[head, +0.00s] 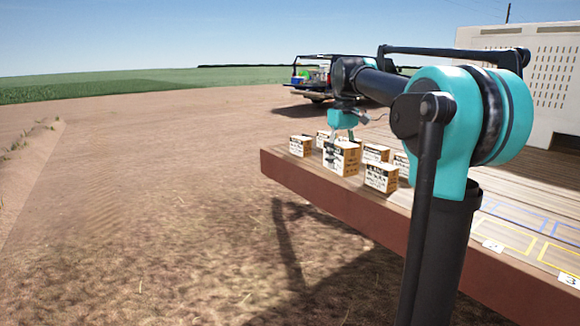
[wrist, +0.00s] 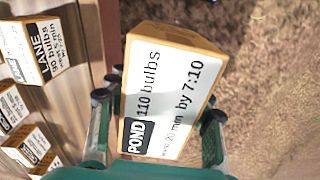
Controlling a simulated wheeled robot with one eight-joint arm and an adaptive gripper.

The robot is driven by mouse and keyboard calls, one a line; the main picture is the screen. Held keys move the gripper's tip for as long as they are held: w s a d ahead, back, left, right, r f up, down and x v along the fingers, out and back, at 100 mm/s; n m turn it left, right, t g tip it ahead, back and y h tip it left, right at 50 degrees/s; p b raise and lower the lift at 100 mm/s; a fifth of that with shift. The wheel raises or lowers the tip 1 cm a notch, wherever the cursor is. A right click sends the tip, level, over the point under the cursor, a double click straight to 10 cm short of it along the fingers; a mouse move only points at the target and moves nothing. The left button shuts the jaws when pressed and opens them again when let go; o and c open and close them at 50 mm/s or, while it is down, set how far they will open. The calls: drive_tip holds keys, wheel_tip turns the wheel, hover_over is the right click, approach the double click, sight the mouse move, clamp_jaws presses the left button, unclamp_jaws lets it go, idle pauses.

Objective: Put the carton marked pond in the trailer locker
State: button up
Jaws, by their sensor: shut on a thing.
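The carton marked POND (wrist: 165,95) is a tan box with a white label reading "110 bulbs" and "by 7:10" in the wrist view. My gripper (wrist: 158,108) is shut on it, one finger on each side. In the head view the carton (head: 341,158) is at the trailer deck's near edge among other cartons, with my gripper (head: 341,140) on it from above. I cannot tell whether it touches the deck. I cannot make out a trailer locker for certain.
Several other cartons stand close by, one marked LANE (wrist: 38,50). The wooden trailer deck (head: 440,200) has painted, numbered outlines at right. A pale perforated box (head: 545,75) stands at the back right. A pickup (head: 310,85) with cargo is parked beyond. Open dirt lies left.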

drive_tip(key=w+d+f+m, duration=0.1)
drive_tip(key=w+f, duration=0.1)
drive_tip(key=f, duration=0.5)
drive_tip(key=w+f+m, duration=0.1)
drive_tip(key=w+f, duration=0.1)
drive_tip(key=f, duration=0.6)
drive_tip(key=s+d+f+m, duration=0.1)
drive_tip(key=s+f, duration=0.1)
drive_tip(key=f, duration=1.2)
drive_tip(key=s+d+f+m, duration=0.1)
drive_tip(key=s+f+m, duration=0.1)
drive_tip(key=f, duration=1.2)
drive_tip(key=shift+s+d+f, duration=0.15)
drive_tip(key=shift+s+f, duration=0.05)
drive_tip(key=shift+f, duration=0.2)
